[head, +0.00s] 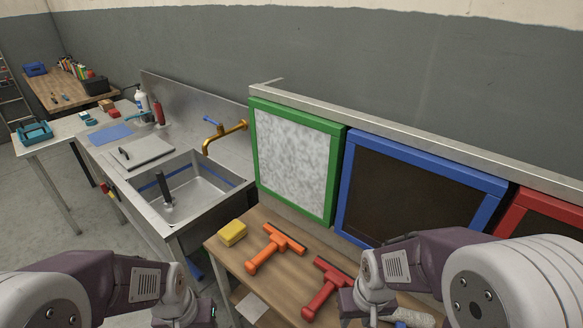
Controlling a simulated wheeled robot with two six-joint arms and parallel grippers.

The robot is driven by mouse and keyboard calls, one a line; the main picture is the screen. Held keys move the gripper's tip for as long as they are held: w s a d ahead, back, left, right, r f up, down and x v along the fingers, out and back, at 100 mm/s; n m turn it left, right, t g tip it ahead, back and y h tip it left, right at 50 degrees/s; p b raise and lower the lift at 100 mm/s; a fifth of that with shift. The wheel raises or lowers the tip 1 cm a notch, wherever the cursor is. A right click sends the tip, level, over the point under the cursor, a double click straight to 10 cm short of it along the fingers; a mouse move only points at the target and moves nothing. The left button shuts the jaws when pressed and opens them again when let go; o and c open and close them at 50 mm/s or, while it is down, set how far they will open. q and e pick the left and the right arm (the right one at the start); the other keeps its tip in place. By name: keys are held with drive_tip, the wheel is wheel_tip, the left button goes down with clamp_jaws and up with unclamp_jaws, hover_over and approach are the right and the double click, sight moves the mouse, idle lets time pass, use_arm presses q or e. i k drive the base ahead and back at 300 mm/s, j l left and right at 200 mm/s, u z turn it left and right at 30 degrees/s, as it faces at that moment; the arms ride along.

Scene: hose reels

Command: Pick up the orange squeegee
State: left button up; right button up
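The orange squeegee (268,250) lies on the wooden table, its dark-edged head toward the upper right and its handle toward the lower left. It looks clear of both arms. My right gripper (352,306) is at the bottom of the view, to the right of the orange squeegee and close to the red squeegee's handle. Its fingers are not clear, so I cannot tell whether it is open. My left arm comes in at the lower left, and its gripper end is cut off by the bottom edge.
A red squeegee (326,290) lies right of the orange one, partly behind my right arm. A yellow sponge (232,233) lies to the left. Behind the wooden table (238,262) stand a green-framed panel (297,165) and a blue-framed panel (410,195). A metal sink (195,190) is at the left.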

sight(279, 240)
drive_tip(key=i+j+z, duration=0.2)
drive_tip(key=z, duration=0.25)
drive_tip(key=i+j+z, duration=0.1)
drive_tip(key=j+z, duration=0.3)
drive_tip(key=i+j+z, duration=0.1)
drive_tip(key=j+z, duration=0.2)
drive_tip(key=z, duration=0.15)
drive_tip(key=j+z, duration=0.85)
drive_tip(key=k+j+z, duration=0.1)
drive_tip(key=j+z, duration=0.15)
drive_tip(key=z, duration=0.15)
